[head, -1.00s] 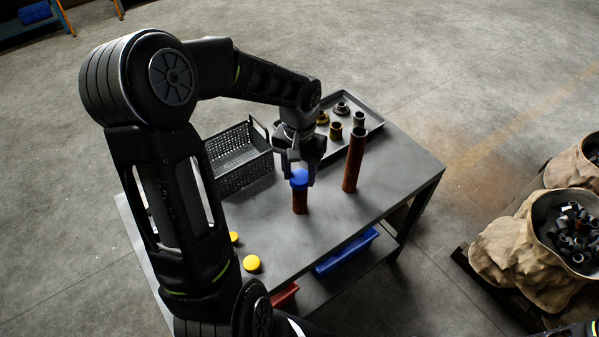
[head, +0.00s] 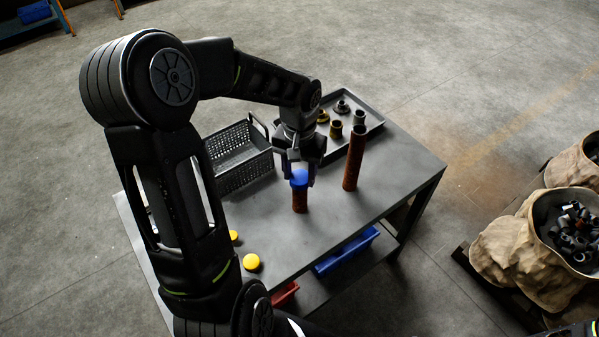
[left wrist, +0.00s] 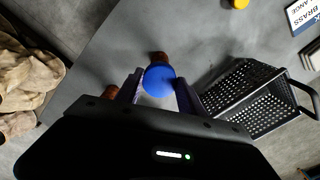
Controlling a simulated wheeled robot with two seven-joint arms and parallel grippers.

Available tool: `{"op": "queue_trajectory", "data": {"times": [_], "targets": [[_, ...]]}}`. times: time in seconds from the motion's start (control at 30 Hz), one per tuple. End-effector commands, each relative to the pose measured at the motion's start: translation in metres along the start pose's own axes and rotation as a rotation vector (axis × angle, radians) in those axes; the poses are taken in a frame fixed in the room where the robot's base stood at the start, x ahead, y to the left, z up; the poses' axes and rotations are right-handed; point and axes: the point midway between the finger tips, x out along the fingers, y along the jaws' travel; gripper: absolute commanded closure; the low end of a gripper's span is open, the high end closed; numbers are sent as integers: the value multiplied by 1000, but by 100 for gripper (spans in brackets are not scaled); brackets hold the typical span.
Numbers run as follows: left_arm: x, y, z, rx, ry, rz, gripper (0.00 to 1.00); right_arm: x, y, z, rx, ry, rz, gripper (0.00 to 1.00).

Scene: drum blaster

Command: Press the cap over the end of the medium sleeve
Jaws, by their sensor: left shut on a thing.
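A rust-brown sleeve (head: 300,202) stands upright on the grey table, shorter than the tall one beside it. A blue cap (head: 299,178) sits at its top end; whether it is fully seated I cannot tell. My left gripper (head: 299,182) points down from above with its fingers on either side of the cap, shut on it. In the left wrist view the round blue cap (left wrist: 159,80) lies between the two fingers, with part of the brown sleeve (left wrist: 158,57) behind it. My right gripper is not in view.
A taller rust-brown sleeve (head: 354,158) stands close to the right. A grey tray (head: 376,124) with several fittings is behind, and a black mesh basket (head: 240,160) is at the left. Two yellow caps (head: 251,262) lie near the front left. The table's right part is clear.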

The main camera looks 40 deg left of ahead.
Motion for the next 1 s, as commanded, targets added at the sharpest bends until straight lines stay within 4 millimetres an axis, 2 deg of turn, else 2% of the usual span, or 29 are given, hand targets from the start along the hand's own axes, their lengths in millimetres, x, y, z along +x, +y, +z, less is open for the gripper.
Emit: {"op": "queue_trajectory", "data": {"times": [0.07, 0.33, 0.53, 0.77, 1.0], "targets": [[0, 0, 0, 0, 0, 0, 51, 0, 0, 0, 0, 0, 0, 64], [0, 0, 0, 0, 0, 0, 29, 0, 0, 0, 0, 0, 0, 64], [0, 0, 0, 0, 0, 0, 27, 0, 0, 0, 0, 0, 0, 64], [0, 0, 0, 0, 0, 0, 9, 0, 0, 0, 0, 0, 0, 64], [0, 0, 0, 0, 0, 0, 7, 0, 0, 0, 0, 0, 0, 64]]}}
